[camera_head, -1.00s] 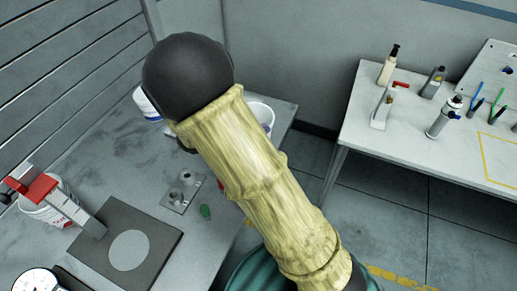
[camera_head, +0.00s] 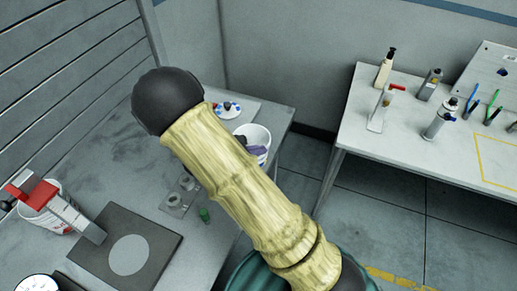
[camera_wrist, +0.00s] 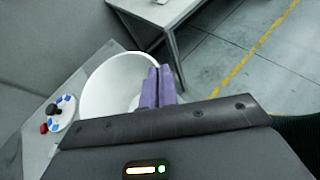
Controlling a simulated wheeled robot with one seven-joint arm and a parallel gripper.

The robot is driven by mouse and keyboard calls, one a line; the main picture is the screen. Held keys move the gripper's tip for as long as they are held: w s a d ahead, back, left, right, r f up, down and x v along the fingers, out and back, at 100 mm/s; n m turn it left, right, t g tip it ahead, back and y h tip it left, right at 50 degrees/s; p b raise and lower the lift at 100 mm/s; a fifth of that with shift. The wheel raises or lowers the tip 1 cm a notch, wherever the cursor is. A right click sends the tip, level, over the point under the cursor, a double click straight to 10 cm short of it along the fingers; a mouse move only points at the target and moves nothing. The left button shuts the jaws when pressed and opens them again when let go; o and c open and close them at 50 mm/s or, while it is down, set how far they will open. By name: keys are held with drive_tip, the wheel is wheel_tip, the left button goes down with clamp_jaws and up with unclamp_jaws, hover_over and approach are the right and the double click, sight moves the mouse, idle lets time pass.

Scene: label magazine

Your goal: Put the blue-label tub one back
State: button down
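A white open tub (camera_head: 252,133) is at the right end of the left bench. In the wrist view the tub (camera_wrist: 108,88) shows its empty inside. The purple fingers of my gripper (camera_wrist: 158,88) are close together at its right rim, apparently with the wall between them. In the head view my gripper (camera_head: 258,151) shows in purple at the tub's near right side. My arm covers much of the bench, including where another white tub with a blue label stood. I cannot tell whether the held tub touches the bench.
A pale plate with blue spots and knobs (camera_head: 228,109) lies just behind the tub, and beside it in the wrist view (camera_wrist: 61,112). A metal fixture (camera_head: 178,197), a green piece (camera_head: 204,215) and a red-handled clamp (camera_head: 45,197) are nearer. Another bench (camera_head: 400,150) stands right, across a gap.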

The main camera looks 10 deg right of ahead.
drive_tip(key=shift+f, duration=0.15)
drive_tip(key=c, duration=1.7)
unclamp_jaws()
drive_tip(key=b+v, duration=0.2)
drive_tip(key=v, duration=1)
drive_tip(key=shift+r, duration=0.25)
drive_tip(key=shift+s+d, duration=0.1)
drive_tip(key=shift+d, duration=0.05)
